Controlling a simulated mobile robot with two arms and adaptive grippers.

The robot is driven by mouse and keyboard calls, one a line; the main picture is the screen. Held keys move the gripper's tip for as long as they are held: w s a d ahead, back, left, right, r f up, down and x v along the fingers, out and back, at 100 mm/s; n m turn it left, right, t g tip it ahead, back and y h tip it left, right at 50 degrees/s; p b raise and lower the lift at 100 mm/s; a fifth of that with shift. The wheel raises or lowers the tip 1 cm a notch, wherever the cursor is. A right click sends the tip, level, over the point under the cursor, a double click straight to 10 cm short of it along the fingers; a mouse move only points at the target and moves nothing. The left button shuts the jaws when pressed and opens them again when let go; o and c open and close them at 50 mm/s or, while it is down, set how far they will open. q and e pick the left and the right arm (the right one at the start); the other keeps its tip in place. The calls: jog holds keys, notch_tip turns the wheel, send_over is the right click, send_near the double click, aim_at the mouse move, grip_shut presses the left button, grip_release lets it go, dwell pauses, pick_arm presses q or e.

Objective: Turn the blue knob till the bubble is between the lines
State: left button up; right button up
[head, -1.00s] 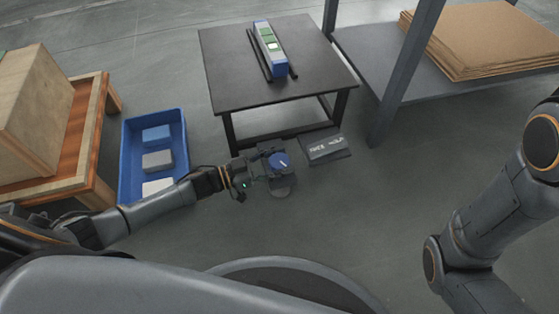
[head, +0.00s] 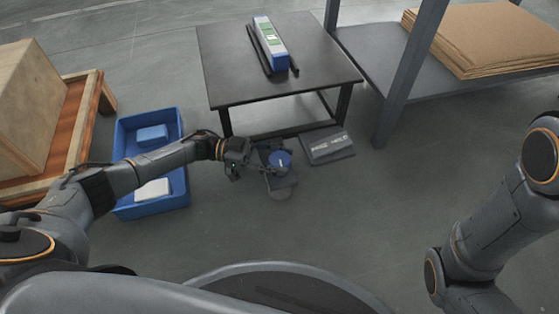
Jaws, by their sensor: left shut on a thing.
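The blue knob (head: 280,160) is a round cap with a pale mark, on a dark stand in front of the black table. My left gripper (head: 270,159) is at the knob and shut on it; its fingers are hard to make out. A blue and white spirit level (head: 270,41) with a green window lies on the black table (head: 318,50). The bubble and the lines are too small to tell. My right gripper is out of view; only my right arm shows at the right edge.
A dark plate with faint lettering (head: 328,147) lies right of the knob. Dark bars flank the level. A blue bin (head: 183,192) with blocks stands at left, beside a wooden crate (head: 28,110). A grey shelf (head: 384,70) holds cardboard sheets (head: 480,40). The floor at centre right is clear.

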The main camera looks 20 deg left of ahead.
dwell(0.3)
pick_arm(q)
jog(key=o, duration=1.2)
jog(key=a, duration=0.7)
jog(key=shift+s+a, duration=0.2)
jog(key=shift+s, duration=0.2)
